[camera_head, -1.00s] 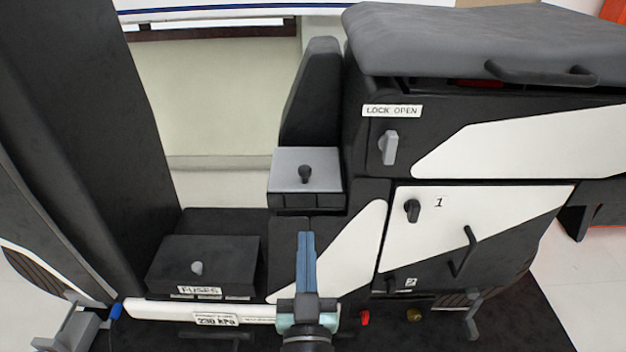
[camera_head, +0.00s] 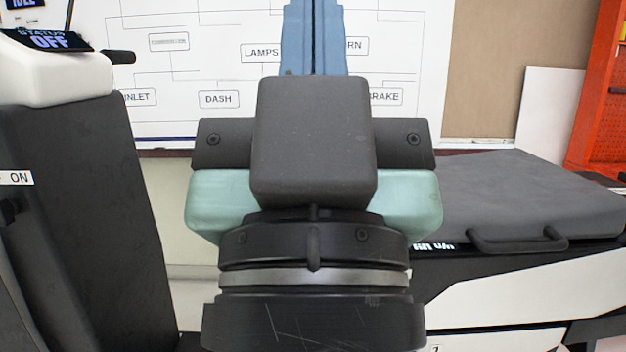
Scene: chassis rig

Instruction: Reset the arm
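My gripper (camera_head: 313,40) is large in the middle of the head view, close to the camera and pointing up. Its two blue fingers lie side by side with no clear gap, and nothing shows between them. Their tips are cut off by the top edge of the picture. The dark wrist and pale green gripper body fill the centre and hide much of the rig behind.
A white board with a wiring diagram (camera_head: 218,99) is behind. The rig's dark padded seat (camera_head: 520,195) with a handle is at right. An orange rack (camera_head: 605,100) stands far right.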

